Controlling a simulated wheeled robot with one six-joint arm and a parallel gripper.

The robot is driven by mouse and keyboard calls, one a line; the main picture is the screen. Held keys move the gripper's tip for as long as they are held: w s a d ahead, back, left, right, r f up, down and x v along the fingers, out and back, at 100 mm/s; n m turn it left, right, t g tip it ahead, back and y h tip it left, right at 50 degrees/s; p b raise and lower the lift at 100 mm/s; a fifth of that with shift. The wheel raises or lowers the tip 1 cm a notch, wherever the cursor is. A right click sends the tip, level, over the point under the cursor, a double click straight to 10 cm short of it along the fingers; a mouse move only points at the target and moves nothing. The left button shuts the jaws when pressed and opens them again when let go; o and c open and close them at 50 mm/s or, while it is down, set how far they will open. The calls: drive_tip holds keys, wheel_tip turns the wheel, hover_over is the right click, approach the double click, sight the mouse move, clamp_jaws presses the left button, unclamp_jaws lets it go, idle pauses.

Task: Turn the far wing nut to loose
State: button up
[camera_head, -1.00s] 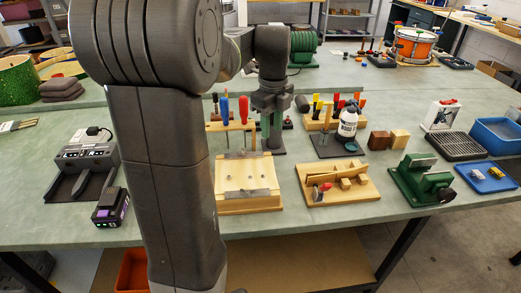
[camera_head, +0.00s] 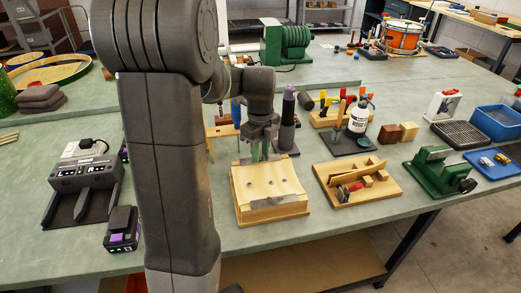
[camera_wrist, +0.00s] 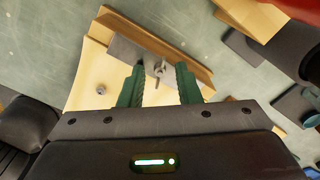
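A pale wooden fixture block (camera_head: 262,198) with a metal strip along its front edge sits on the bench in the head view. Small dark fasteners show on its top, too small there to tell their shape. In the wrist view a metallic wing nut (camera_wrist: 160,68) lies between and just beyond my fingertips, near the metal strip (camera_wrist: 127,50). A second small fastener (camera_wrist: 101,90) is to its left. I cannot tell which is the far one. My gripper (camera_head: 263,152) points down over the back of the block. Its green fingers are apart in the wrist view (camera_wrist: 160,85), with nothing held.
A wooden tray of offcuts (camera_head: 358,183) and a green vise (camera_head: 440,170) stand to the right. A tool rack and a white bottle (camera_head: 359,117) are behind. A charger (camera_head: 84,185) is at the left. Bare bench top lies in front of the block.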

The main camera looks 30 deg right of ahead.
clamp_jaws()
drive_tip(key=shift+r+n, duration=0.1)
drive_tip(key=shift+n, duration=0.2)
